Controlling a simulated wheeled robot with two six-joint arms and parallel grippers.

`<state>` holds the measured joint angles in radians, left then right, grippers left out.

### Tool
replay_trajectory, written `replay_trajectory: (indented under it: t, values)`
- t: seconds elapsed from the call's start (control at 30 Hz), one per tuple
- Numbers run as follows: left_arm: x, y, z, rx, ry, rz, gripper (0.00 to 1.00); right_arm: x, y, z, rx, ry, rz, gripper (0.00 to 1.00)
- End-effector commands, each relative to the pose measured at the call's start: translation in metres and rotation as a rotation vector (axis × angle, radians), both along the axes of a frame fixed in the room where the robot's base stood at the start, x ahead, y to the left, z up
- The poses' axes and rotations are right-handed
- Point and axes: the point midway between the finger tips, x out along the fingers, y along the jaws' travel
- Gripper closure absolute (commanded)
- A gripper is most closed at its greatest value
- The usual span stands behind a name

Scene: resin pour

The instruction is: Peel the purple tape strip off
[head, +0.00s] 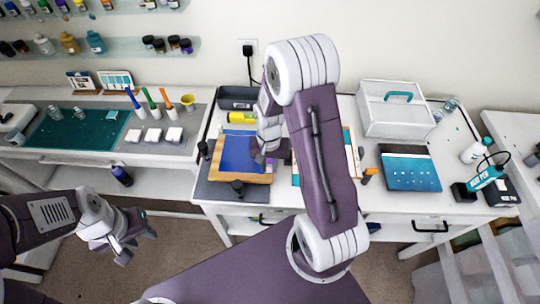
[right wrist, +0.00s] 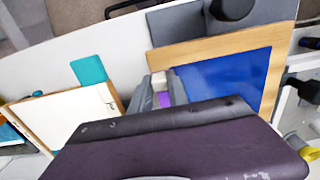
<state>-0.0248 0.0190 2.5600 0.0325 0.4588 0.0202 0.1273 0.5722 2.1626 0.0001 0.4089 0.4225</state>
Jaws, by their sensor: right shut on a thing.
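A blue panel in a light wooden frame (head: 240,177) lies on a dark grey mat on the middle table; its blue face (right wrist: 228,82) also shows in the right wrist view. My right gripper (right wrist: 163,92) is at the frame's edge and shut on a small piece of purple tape strip (right wrist: 164,99). Most of the strip is hidden by the fingers and my wrist. In the head view my right gripper (head: 270,157) is over the right part of the panel. My left gripper (head: 137,246) is open and empty, in front of the tables, low at the left.
A second framed panel (right wrist: 67,120) with a pale face lies beside the blue one. Dark round knobs (head: 238,187) stand by the mat. A clear box (head: 395,112), a tablet (head: 410,170) and bottles stand to the right. A left table holds a green mat (head: 70,130).

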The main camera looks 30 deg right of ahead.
Motion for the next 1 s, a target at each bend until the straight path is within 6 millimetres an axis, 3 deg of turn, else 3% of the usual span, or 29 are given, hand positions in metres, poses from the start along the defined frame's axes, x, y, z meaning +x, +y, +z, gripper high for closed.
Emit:
replay_trajectory:
  t: [0.8, 1.0]
  values:
    - [0.0, 0.0, 0.019, 0.0, 0.0, 0.0, 0.64, 0.001, 0.0, 0.02, 0.0, -0.002, 0.0, 1.0]
    - [0.0, 0.0, 0.039, 0.0, 0.0, 0.0, 0.64, 0.001, 0.0, 0.042, 0.0, -0.002, 0.0, 1.0]
